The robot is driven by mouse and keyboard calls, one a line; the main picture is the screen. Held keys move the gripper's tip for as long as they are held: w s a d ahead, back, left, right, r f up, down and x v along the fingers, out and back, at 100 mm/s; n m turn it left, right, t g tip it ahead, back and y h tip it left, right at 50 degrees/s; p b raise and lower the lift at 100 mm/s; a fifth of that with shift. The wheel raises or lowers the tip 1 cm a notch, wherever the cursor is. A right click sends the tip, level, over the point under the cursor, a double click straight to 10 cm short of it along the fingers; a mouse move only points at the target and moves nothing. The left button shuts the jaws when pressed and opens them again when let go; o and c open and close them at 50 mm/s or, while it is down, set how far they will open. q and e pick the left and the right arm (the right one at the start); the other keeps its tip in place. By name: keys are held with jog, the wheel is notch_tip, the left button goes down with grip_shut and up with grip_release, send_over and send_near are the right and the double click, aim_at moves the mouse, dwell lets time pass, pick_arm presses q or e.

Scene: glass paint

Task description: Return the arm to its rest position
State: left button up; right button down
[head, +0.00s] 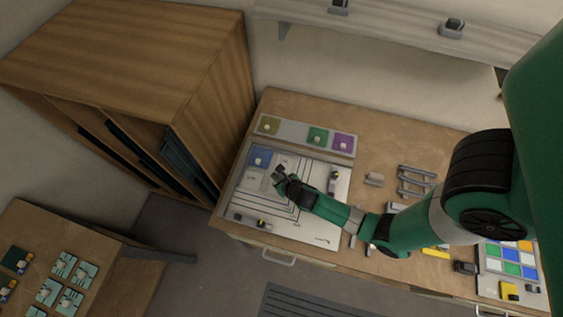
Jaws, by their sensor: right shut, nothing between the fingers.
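My right arm, green with black joints, comes in from the right side of the head view and reaches left over the workbench (385,148). My right gripper (279,176) is at its end, above the white sheet with dark lines (312,228). The gripper is shut and holds nothing. A blue square piece (259,157) lies close by at the sheet's upper left corner. My left gripper is not in view.
A strip behind the sheet carries an olive (268,125), a green (317,136) and a purple square (343,142). A colored tile grid (511,261) lies at the right. A wooden cabinet (130,75) stands at the left. A wall shelf (400,32) runs above the bench.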

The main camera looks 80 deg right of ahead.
jog(key=v, duration=0.5)
jog(key=shift+p, duration=0.35)
